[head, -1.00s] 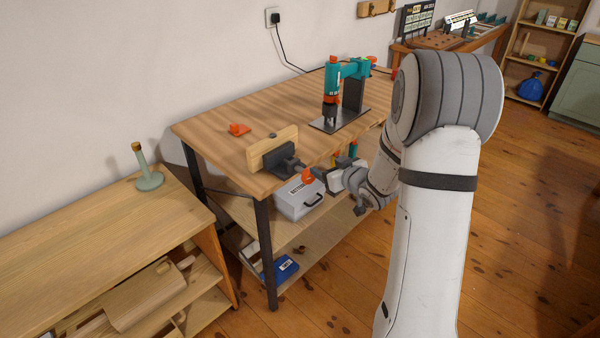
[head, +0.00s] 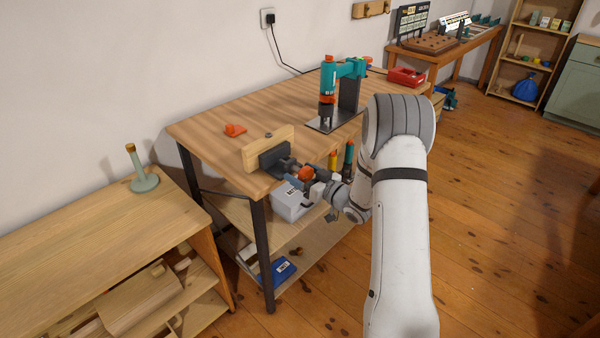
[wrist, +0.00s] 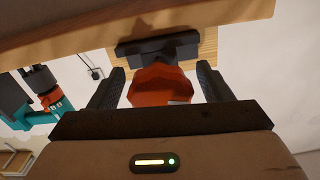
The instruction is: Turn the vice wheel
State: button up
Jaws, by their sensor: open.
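The vice (head: 274,157) is a dark grey body at the front edge of the wooden workbench, with a wooden jaw board (head: 262,146) behind it. Its orange wheel (head: 306,173) faces my arm and also shows in the wrist view (wrist: 160,84). My gripper (head: 311,180) is at the wheel. In the wrist view my gripper (wrist: 160,86) is open, with one dark finger on each side of the wheel. I cannot tell whether either finger touches it. The vice's dark body (wrist: 158,47) shows beyond the wheel.
A teal drill press (head: 328,85) stands on the workbench (head: 215,130), with a small orange piece (head: 235,130) to its left. A grey box (head: 290,203) sits on the shelf below. A low wooden cabinet (head: 90,215) is at left. Open floor lies at right.

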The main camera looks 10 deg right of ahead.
jog(key=shift+w+a, duration=0.3)
jog(key=shift+w, duration=0.1)
jog(key=shift+c, duration=0.2)
jog(key=c, duration=0.9)
